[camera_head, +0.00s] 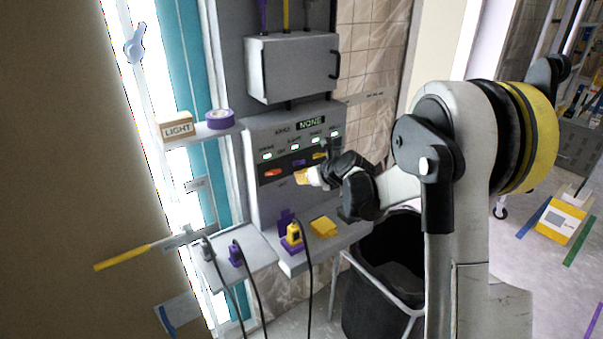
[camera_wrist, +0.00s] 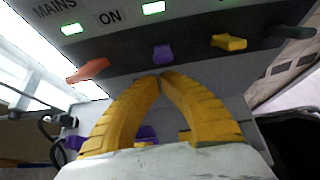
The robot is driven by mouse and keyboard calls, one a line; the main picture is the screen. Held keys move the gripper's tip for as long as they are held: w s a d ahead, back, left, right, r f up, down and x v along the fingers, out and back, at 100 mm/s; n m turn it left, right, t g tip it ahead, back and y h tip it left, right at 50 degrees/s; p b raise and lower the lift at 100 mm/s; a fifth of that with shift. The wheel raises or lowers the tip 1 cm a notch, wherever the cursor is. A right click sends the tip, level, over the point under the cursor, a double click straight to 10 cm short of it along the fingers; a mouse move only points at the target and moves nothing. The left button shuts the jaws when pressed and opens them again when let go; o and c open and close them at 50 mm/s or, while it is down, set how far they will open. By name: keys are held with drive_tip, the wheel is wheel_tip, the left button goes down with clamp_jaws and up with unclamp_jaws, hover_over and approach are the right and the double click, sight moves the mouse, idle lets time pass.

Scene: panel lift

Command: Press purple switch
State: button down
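The purple switch (camera_wrist: 163,54) sits on a dark strip of the grey panel, between an orange switch (camera_wrist: 88,70) and a yellow switch (camera_wrist: 229,42). In the head view the purple switch (camera_head: 299,162) is small, just above my gripper. My gripper (camera_wrist: 160,76) has yellow fingers whose tips meet, with nothing between them. The tips appear just below the purple switch in the wrist view; I cannot tell whether they touch it. In the head view my gripper (camera_head: 301,176) is in front of the panel (camera_head: 262,205).
A shelf below the panel holds a yellow block (camera_head: 323,226) and a yellow plug-like device (camera_head: 293,235) with a cable. A black bin (camera_head: 385,300) stands below right. A dark switch (camera_wrist: 291,32) is right of the yellow one. A grey box (camera_head: 290,70) hangs above.

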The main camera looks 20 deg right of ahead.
drive_tip(key=shift+r+p, duration=0.45)
drive_tip(key=shift+r, duration=0.35)
